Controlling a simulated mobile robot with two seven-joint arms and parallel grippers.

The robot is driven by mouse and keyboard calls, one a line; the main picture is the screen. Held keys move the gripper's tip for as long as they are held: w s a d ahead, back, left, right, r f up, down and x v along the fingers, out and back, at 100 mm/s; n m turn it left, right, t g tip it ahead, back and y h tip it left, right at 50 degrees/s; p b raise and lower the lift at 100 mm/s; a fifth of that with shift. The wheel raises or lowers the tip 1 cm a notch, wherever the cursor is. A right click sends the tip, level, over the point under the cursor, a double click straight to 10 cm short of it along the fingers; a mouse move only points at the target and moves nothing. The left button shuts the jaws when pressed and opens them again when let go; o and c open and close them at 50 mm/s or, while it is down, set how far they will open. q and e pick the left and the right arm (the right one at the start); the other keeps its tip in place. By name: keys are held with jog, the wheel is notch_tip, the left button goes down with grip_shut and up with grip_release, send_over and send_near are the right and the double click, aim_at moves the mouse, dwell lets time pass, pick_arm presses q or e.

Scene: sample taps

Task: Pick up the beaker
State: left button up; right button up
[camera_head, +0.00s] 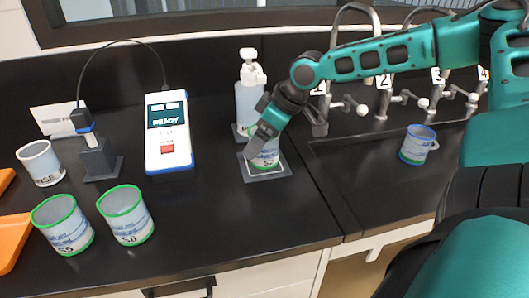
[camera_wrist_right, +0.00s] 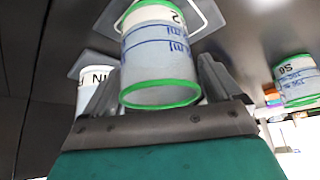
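A white beaker (camera_head: 265,157) with a green rim and blue marks stands upright on a grey square pad (camera_head: 282,172). My right gripper (camera_head: 262,134) reaches down over it from the right and hides part of its rim. In the right wrist view the beaker (camera_wrist_right: 158,55) sits between the two fingers of my right gripper (camera_wrist_right: 160,78), with part of a label reading 2. The fingers lie close on both sides; whether they press on its wall I cannot tell. My left gripper is not in view.
Two green-rimmed beakers (camera_head: 63,224) (camera_head: 126,215) stand at the front left. A white cup (camera_head: 40,163), a probe stand (camera_head: 98,158) and a meter reading READY (camera_head: 168,135) are behind. A pump bottle (camera_head: 249,100) stands behind the pad.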

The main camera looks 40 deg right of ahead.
jog(key=c, duration=0.9)
jog(key=shift+c, duration=0.2)
jog(key=shift+r, duration=0.15)
